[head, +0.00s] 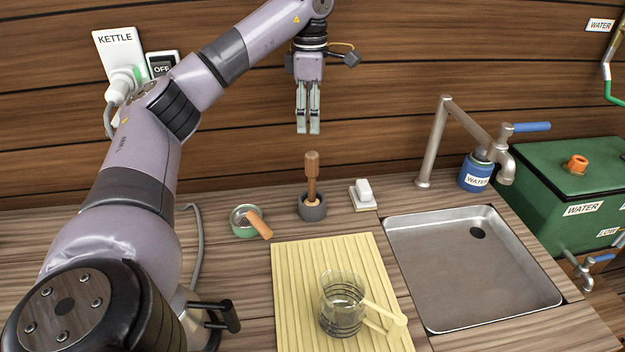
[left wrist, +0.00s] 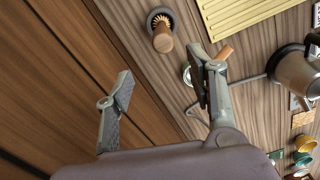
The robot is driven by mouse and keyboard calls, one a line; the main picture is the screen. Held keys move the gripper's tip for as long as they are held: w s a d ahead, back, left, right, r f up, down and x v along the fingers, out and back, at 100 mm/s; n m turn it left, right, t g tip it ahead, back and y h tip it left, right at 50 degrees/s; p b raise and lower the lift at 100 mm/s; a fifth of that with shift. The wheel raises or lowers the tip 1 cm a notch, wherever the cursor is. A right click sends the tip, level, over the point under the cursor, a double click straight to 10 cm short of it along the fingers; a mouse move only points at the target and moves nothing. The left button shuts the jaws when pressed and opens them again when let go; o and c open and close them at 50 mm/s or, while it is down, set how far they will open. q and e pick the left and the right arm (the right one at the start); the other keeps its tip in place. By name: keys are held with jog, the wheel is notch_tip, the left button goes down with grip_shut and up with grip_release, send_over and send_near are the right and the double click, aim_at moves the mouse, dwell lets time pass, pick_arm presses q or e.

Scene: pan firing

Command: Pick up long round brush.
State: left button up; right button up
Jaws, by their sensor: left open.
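The long round brush (head: 312,178) stands upright, wooden handle up, in a small dark grey round holder (head: 312,210) on the counter near the back wall. In the left wrist view the brush (left wrist: 163,40) shows from above, its pale bristles in the holder (left wrist: 153,14). My left gripper (head: 308,128) hangs pointing down, above the brush in the picture and apart from it. In the left wrist view the gripper (left wrist: 160,72) has its fingers spread, with nothing between them. My right gripper is not in view.
A green tin (head: 243,232) with a wooden-handled tool stands left of the brush, a white block (head: 363,190) on its right. A glass jug (head: 342,312) stands on a ribbed yellow board (head: 292,270). A metal sink (head: 470,285) is at right. A kettle (left wrist: 295,72) shows in the left wrist view.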

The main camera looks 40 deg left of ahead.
aim_at(311, 153)
pick_arm(q)
notch_tip(311, 153, down, 8)
jog(key=shift+f+p, duration=0.1)
jog(key=shift+p, duration=0.4)
jog(key=shift+f, duration=0.5)
jog(key=shift+s+d+f+p, duration=0.1)
jog(key=shift+d+f+p, duration=0.05)
jog(key=shift+f+p, duration=0.2)
notch_tip(311, 153, down, 4)
jog(key=shift+d+r+p, duration=0.15)
jog(key=shift+r+p, duration=0.05)
jog(key=shift+p, duration=0.3)
jog(key=shift+f, duration=0.35)
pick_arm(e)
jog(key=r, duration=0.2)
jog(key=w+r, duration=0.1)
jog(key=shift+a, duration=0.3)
pick_arm(q)
jog(key=shift+c, duration=0.2)
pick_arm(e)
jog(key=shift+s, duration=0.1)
pick_arm(q)
jog(key=shift+c, duration=1.3)
grip_shut()
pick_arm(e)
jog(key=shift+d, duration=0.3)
